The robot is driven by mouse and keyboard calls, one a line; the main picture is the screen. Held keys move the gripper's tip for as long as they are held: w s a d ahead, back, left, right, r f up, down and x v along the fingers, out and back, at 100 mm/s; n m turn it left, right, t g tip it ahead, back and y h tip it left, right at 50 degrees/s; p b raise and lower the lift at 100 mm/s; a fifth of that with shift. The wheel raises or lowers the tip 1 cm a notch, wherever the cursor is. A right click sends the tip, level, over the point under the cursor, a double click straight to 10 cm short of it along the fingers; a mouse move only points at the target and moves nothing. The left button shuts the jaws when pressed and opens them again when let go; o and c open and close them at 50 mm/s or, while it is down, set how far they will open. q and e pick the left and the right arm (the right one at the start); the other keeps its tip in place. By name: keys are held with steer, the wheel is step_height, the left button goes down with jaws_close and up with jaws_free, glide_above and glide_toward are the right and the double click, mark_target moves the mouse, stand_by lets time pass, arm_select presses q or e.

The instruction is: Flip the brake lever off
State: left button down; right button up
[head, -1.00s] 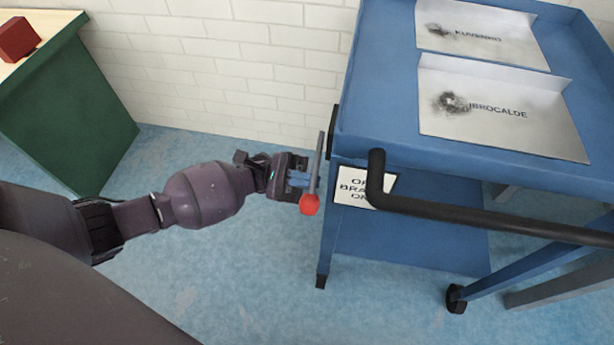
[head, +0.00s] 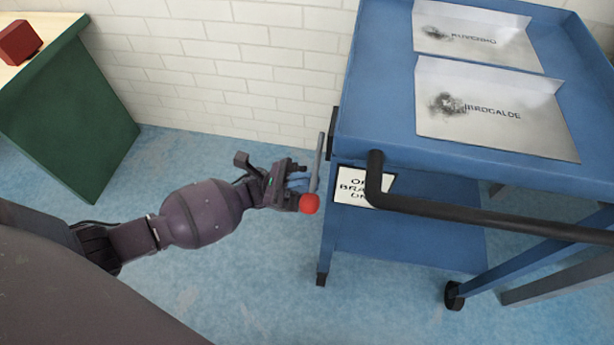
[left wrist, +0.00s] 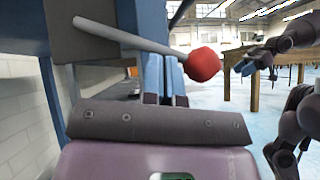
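The brake lever is a grey rod with a red ball knob (head: 309,204) at the left side of the blue cart (head: 350,120). In the head view the rod hangs steeply down, with the knob at its low end. My left gripper (head: 299,181) is at the rod, just above the knob. In the left wrist view the rod slants across above the blue fingers, with the knob (left wrist: 203,64) to their right. A narrow gap shows between the fingers; whether they touch the rod is unclear. My right gripper (left wrist: 243,68) shows small in the left wrist view.
A white sign (head: 362,187), partly hidden by the black handle (head: 480,222), reads BRAKE. A green bench (head: 75,115) with a red block (head: 18,42) stands left. Blue floor between is clear; a brick wall stands behind.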

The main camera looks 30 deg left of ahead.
arm_select(q)
steer(key=n+t, duration=0.1)
steer(key=r+n+t+p, duration=0.1)
steer(key=shift+s+d+r+n+t, duration=0.1)
steer(key=shift+s+r+n+t, duration=0.15)
steer(key=shift+n+t, duration=0.15)
step_height(320, 180, up, 7)
steer(key=s+n+t+y+p, duration=0.1)
steer(key=n+t+y+p, duration=0.7)
steer(key=n+t, duration=0.5)
steer(key=shift+s+d+n+t+y, duration=0.2)
steer(key=shift+n+t+y, duration=0.15)
steer(key=shift+n, duration=2.05)
arm_select(e)
steer(key=shift+s+d+r+m+g+h, duration=0.2)
steer(key=shift+s+r+g, duration=0.1)
steer(key=shift+s+g, duration=0.25)
steer(key=shift+s+d+r+m+g+h, duration=0.1)
steer(key=shift+s+d+r+m+g, duration=0.15)
steer(key=shift+s+g, duration=0.3)
steer(key=shift+a+r, duration=0.1)
arm_select(q)
steer(key=b+v, duration=0.1)
steer(key=v, duration=1)
arm_select(e)
steer(key=shift+w+a, duration=0.2)
steer(key=shift+w, duration=0.3)
steer(key=shift+s, duration=0.15)
arm_select(q)
steer(key=shift+a, duration=0.1)
